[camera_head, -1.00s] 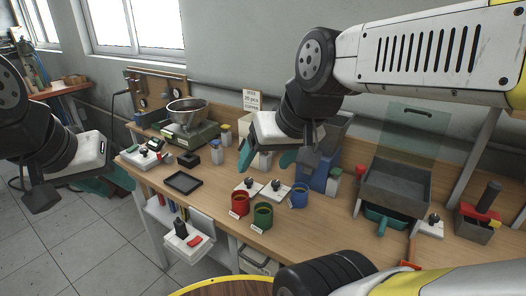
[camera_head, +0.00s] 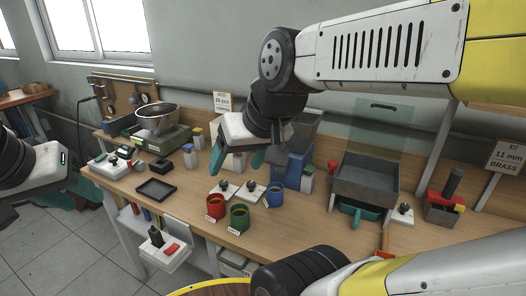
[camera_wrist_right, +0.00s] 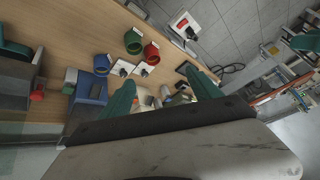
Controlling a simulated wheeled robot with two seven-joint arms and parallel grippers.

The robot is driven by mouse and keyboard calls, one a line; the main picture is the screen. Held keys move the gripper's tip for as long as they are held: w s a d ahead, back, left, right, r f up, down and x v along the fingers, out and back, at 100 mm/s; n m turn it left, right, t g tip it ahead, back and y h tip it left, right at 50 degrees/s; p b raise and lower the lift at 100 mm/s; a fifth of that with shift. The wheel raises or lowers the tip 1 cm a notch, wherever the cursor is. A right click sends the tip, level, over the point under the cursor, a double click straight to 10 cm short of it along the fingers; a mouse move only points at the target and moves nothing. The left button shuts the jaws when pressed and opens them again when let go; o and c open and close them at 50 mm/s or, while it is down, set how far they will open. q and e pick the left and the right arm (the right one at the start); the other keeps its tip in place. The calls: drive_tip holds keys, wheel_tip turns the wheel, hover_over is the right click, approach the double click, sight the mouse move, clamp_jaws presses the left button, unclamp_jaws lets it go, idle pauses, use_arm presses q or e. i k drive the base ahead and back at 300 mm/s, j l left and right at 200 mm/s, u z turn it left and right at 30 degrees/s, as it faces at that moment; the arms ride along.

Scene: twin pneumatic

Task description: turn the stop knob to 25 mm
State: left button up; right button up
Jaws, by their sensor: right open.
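No readable 25 mm scale shows, so I cannot tell which knob is the stop knob. Two small black knobs stand on white plates on the bench, a left one (camera_head: 225,185) and a right one (camera_head: 250,187). Another black knob (camera_head: 403,209) sits on a white plate right of the grey hopper. My right gripper (camera_head: 238,160) is open and empty above the bench, behind the two middle knobs; its teal fingers are spread in the right wrist view (camera_wrist_right: 163,92). My left gripper (camera_head: 80,190) is at the left edge, away from the bench, its jaw gap unclear.
Red (camera_head: 215,206), green (camera_head: 239,218) and blue (camera_head: 274,196) cups stand close to the two middle knobs. A black tray (camera_head: 156,189) and a scale with a metal bowl (camera_head: 156,118) are on the left. The grey hopper (camera_head: 365,178) and a vise-like box (camera_head: 440,208) are on the right.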

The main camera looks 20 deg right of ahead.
sight(251, 185)
drive_tip(key=i+z, duration=0.15)
drive_tip(key=z, duration=0.3)
drive_tip(key=i+z, duration=0.15)
drive_tip(key=z, duration=0.25)
